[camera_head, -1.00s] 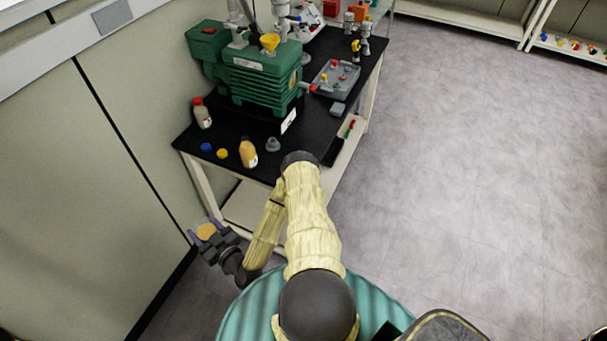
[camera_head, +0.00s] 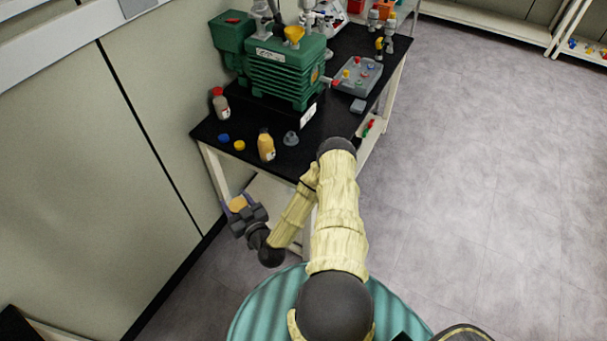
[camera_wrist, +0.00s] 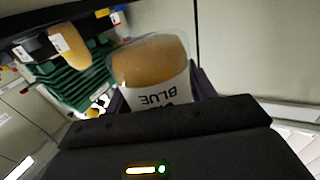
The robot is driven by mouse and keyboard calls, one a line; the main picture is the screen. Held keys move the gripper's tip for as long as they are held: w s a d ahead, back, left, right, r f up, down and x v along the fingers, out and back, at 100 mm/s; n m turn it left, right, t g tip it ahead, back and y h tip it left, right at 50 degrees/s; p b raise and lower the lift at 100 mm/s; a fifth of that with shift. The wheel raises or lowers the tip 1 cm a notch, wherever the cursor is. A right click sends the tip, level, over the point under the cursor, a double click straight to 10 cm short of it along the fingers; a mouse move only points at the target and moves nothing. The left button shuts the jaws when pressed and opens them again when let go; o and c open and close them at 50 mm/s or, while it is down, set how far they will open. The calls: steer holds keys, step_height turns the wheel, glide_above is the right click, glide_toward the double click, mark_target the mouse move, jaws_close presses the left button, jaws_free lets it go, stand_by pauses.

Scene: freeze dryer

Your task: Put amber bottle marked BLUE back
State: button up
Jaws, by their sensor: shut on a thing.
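My gripper (camera_head: 238,206) is shut on an amber bottle (camera_head: 238,203) in front of the table's left front corner, low beside the wall in the head view. In the wrist view the held bottle (camera_wrist: 150,68) shows its amber body and a white label reading BLUE, upside down in that picture. A second amber bottle (camera_head: 266,147) stands upright near the front edge of the black tabletop (camera_head: 240,166); it also shows in the wrist view (camera_wrist: 70,47). A blue cap (camera_head: 224,138) and a yellow cap (camera_head: 239,145) lie left of it.
A green pump (camera_head: 280,70) with a yellow funnel fills the table's back left. A red-capped bottle (camera_head: 220,104) stands at the left edge. A grey stopper (camera_head: 291,138) and a grey tray (camera_head: 358,76) are further right. The floor at right is clear.

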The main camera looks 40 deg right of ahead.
steer(key=w+d+m+h+b, duration=0.2)
steer(key=w+d+b, duration=0.15)
steer(key=d, duration=0.45)
steer(key=w+d+m+h+b, duration=0.1)
steer(key=w+d+h+b, duration=0.15)
steer(key=d+b, duration=0.4)
steer(key=s+d+r+m+g+h+b, duration=0.1)
steer(key=d+r+h+b, duration=0.1)
steer(key=d, duration=0.5)
steer(key=s+d+r+m+g+h+b, duration=0.1)
steer(key=d+r+m+g+h+b, duration=0.1)
steer(key=d, duration=0.5)
step_height(320, 180, up, 3)
steer(key=shift+d+f+m+h, duration=0.2)
steer(key=shift+d+m+h, duration=0.15)
steer(key=shift+h, duration=0.2)
steer(key=shift+f, duration=2.9)
steer(key=shift+f, duration=2.1)
